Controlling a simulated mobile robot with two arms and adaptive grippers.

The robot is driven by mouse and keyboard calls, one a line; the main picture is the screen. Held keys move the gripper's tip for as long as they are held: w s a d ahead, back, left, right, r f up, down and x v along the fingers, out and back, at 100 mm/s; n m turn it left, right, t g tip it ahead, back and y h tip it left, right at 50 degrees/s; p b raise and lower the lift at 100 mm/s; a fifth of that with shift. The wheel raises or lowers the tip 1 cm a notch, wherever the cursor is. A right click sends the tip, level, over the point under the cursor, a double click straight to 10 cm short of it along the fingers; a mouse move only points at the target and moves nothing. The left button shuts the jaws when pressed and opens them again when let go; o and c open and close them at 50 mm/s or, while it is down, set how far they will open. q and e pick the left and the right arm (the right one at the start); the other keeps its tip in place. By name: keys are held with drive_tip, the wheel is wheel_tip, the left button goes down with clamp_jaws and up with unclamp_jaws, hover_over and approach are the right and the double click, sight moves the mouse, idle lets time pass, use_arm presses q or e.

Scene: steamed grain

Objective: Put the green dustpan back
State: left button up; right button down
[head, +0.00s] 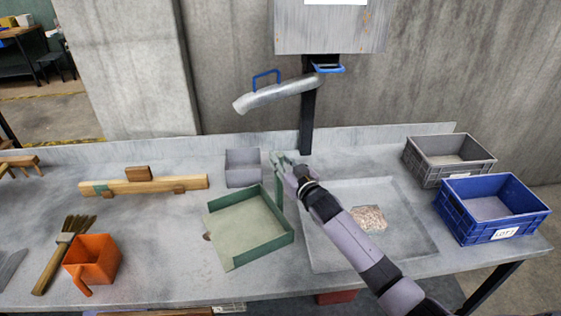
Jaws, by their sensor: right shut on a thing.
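The green dustpan (262,244) is near the middle of the grey workbench, a shallow tray with dark green walls and a paler floor. Its open edge faces left. My right gripper (281,163) is at its far right corner, shut on the dustpan at an upright green part that looks like its handle. The fingers partly hide the grip. I cannot tell whether the dustpan touches the bench or is slightly above it. My left gripper is not in view.
A small grey bin (242,168) stands close behind the dustpan. A shallow metal tray (325,262) holding grain (369,219) lies at right, under my arm.

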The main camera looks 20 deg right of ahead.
drive_tip(key=shift+f, duration=0.15)
drive_tip(key=shift+f, duration=0.2)
drive_tip(key=c, duration=1.5)
unclamp_jaws()
drive_tip(key=shift+o, duration=0.2)
drive_tip(key=s+d+b, duration=0.1)
drive_tip(key=s, duration=1.1)
drive_tip(key=shift+d+r, duration=0.15)
drive_tip(key=shift+d, duration=0.05)
